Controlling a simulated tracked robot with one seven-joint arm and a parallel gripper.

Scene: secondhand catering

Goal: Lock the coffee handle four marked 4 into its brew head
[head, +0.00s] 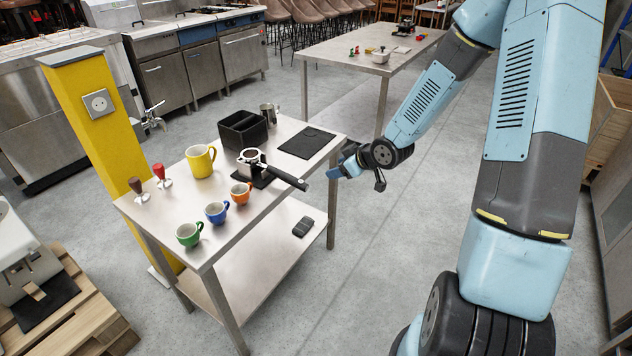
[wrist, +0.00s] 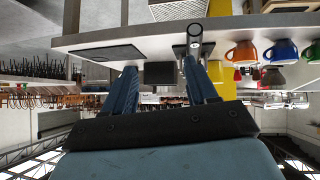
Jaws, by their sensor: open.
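A coffee handle (head: 285,178) with a black grip and a metal basket rests on a dark stand (head: 257,180) on the near steel table. Its grip points toward the table's right edge. In the wrist view the round end of the grip (wrist: 195,34) shows beyond the fingers, nearer the right one. My gripper (head: 357,169) is just off the table's right edge, open and empty, apart from the handle. It also shows in the wrist view (wrist: 161,78). A white machine (head: 30,255) stands at lower left, partly cut off. No 4 mark or brew head can be made out.
Green (head: 189,234), blue (head: 216,212) and orange (head: 241,193) cups line the table's front. A yellow mug (head: 201,162), two tampers, a black bin (head: 243,130), a metal jug (head: 268,114) and a dark mat (head: 307,142) surround the handle. A yellow post (head: 100,140) stands behind.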

